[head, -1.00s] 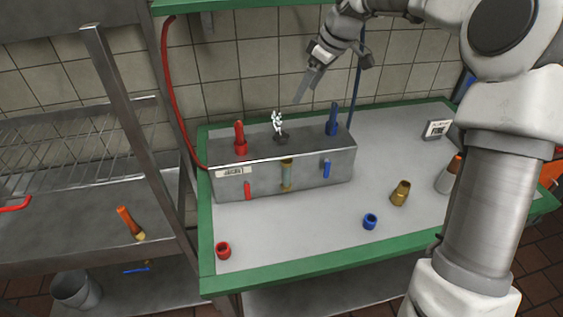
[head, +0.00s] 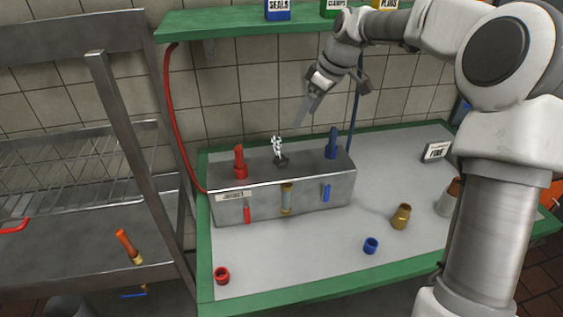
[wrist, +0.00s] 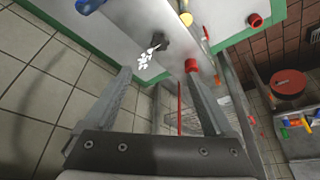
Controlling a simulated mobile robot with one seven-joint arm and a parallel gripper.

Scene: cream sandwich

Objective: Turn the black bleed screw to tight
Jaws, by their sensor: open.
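The black bleed screw (head: 282,161) is a small dark piece on top of the grey metal box (head: 262,200), between a red fitting (head: 239,163) and a blue fitting (head: 332,143). A white spray-like cluster (head: 277,146) rises from it and partly hides it. In the wrist view the screw (wrist: 160,42) shows dark beyond the fingertips, with the white cluster (wrist: 146,60) nearer. My gripper (head: 303,118) is open and empty, above and behind the box, to the right of the screw. Its two fingers (wrist: 158,78) stand apart in the wrist view. The screw's exact turn cannot be told.
A red hose (head: 168,110) curves along the left and a blue hose (head: 356,105) runs behind. A green shelf (head: 235,24) with labelled boxes hangs above. A red ring (head: 221,276), blue ring (head: 371,245) and brass fitting (head: 401,217) lie on the green-edged bench (head: 310,280).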

